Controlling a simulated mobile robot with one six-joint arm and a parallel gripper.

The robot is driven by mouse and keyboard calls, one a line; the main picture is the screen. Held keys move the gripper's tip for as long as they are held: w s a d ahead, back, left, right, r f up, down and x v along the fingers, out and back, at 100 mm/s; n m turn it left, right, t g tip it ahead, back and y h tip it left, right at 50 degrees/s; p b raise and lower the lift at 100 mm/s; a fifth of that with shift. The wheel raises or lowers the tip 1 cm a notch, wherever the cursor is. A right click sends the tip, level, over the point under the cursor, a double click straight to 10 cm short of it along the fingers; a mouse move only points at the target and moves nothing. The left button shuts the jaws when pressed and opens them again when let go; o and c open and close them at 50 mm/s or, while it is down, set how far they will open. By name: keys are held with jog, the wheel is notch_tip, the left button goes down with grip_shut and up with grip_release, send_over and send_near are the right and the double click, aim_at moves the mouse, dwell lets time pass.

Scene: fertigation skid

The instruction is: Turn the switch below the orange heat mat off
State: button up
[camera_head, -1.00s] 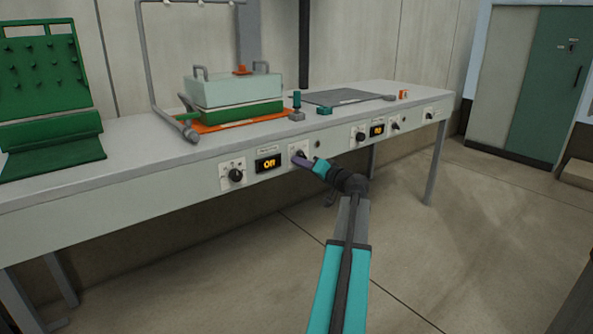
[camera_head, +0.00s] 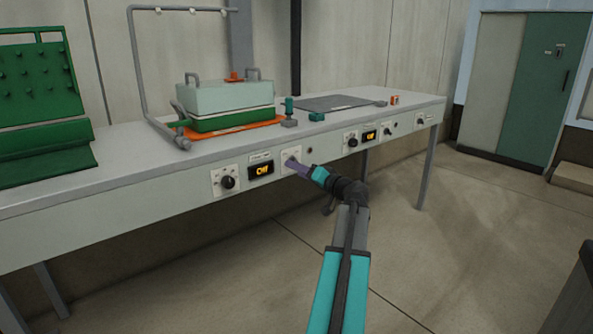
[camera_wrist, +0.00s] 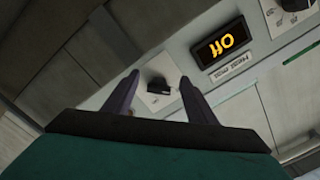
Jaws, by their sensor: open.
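The orange heat mat (camera_head: 163,132) lies on the bench under a green tray with a clear lid. Below it on the bench front are a black dial (camera_head: 228,183), a display (camera_head: 261,170) and a switch plate (camera_head: 291,155). My gripper (camera_head: 291,166) is at that plate and hides its knob in the head view. In the wrist view, the black switch knob (camera_wrist: 159,88) shows between the open fingers of my gripper (camera_wrist: 159,79); contact cannot be told.
A second set of controls, with a dial (camera_head: 351,140) and a lit display (camera_head: 370,135), sits farther right, below a grey mat (camera_head: 332,103). A green pegboard stand (camera_head: 38,90) is at left. The floor in front is clear.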

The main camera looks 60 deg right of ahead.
jog(key=b+v, duration=0.1)
jog(key=v, duration=1.2)
jog(key=shift+s+a+f, duration=0.2)
jog(key=shift+a+f, duration=0.1)
jog(key=shift+a, duration=0.2)
dwell(1.3)
dwell(0.3)
jog(key=shift+s, duration=0.1)
jog(key=p+v, duration=0.4)
jog(key=v, duration=0.9)
jog(key=shift+s+a, duration=0.15)
jog(key=shift+s, duration=0.15)
jog(key=shift+w, duration=0.15)
dwell(0.4)
